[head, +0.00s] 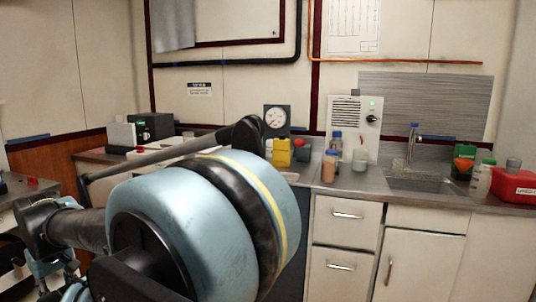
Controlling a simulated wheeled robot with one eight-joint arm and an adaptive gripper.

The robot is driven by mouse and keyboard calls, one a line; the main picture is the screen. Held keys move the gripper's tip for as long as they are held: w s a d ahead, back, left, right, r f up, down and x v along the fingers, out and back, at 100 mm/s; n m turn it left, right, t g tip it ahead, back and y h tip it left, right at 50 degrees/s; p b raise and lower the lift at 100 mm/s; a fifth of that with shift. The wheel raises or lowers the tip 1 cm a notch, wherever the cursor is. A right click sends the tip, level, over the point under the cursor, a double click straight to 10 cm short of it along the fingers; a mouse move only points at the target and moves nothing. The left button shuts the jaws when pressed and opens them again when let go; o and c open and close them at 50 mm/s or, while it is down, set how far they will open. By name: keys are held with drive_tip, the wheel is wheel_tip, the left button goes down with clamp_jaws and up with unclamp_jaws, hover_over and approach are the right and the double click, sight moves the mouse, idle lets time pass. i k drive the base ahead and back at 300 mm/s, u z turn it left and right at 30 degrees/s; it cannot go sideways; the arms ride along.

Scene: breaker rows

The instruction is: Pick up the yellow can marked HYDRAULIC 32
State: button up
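A small yellow can (282,153) stands towards the back of the grey counter, near the picture's middle. Its marking is too small to read, and its lower part is partly hidden. My arm's large blue link fills the lower left and middle of the view, in front of the counter and below the can. No gripper fingers can be made out in this view. Nothing is seen touching the can.
A dial gauge (276,119) stands behind the can. To its right are an orange-brown jar (328,167), a blue-capped bottle (336,142) and a white panel box (353,125). A sink (425,183) and a red box (514,186) are farther right. Drawers (345,217) front the counter.

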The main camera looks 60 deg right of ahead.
sight(280, 145)
drive_tip(key=k, duration=1.55)
drive_tip(key=z, duration=2.2)
drive_tip(key=i, duration=1)
drive_tip(key=z, duration=0.05)
